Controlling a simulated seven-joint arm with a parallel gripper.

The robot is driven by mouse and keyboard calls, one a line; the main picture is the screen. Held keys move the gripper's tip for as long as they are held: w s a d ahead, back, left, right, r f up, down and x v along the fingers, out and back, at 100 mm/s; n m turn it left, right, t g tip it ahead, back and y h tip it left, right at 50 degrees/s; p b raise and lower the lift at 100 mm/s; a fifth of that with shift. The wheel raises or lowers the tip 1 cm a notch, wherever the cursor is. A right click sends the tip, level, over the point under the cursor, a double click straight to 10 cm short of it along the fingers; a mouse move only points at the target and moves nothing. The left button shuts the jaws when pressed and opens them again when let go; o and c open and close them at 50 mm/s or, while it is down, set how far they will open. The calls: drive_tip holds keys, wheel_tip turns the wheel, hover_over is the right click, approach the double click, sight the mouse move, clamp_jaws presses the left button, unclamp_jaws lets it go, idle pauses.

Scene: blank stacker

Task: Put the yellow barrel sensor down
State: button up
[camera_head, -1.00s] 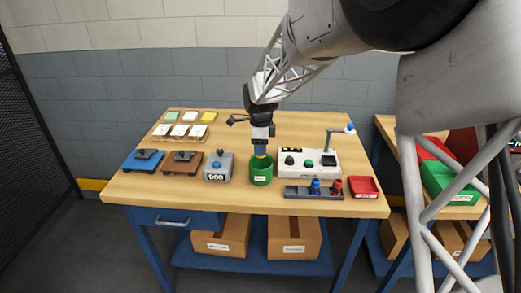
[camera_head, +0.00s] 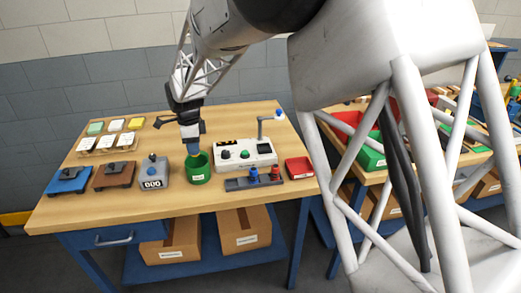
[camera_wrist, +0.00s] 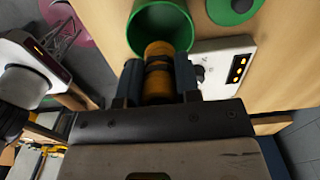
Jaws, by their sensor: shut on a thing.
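The yellow barrel sensor (camera_wrist: 158,72) is orange-yellow with dark bands. In the wrist view it sits between the two fingers of my gripper (camera_wrist: 160,82), which are shut on it. In the head view my gripper (camera_head: 192,148) points down at the green cup (camera_head: 198,176), its fingertips by the cup's rim, and the sensor is hidden there. A green round container (camera_wrist: 162,18), open at the top, shows just beyond the sensor in the wrist view. I cannot tell whether the sensor's end is inside it.
A white tester (camera_head: 245,153) stands right of the cup, a dark rack (camera_head: 240,184) with blue and red pieces in front of it. A grey counter box (camera_head: 153,174) is close on the left. A red tray (camera_head: 299,168) is at the right edge. The table's back middle is clear.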

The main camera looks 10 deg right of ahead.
drive_tip(key=shift+d, duration=0.1)
idle(0.5)
drive_tip(key=s+d, duration=0.5)
drive_tip(key=d, duration=0.7)
drive_tip(key=s+d, duration=0.5)
drive_tip(key=d, duration=0.7)
drive_tip(key=shift+d+f, duration=0.15)
drive_tip(key=shift+d, duration=0.1)
drive_tip(key=shift+w, duration=0.15)
hover_over(264, 149)
drive_tip(key=shift+f, duration=0.75)
drive_tip(key=shift+f, duration=1.75)
drive_tip(key=shift+f, duration=0.3)
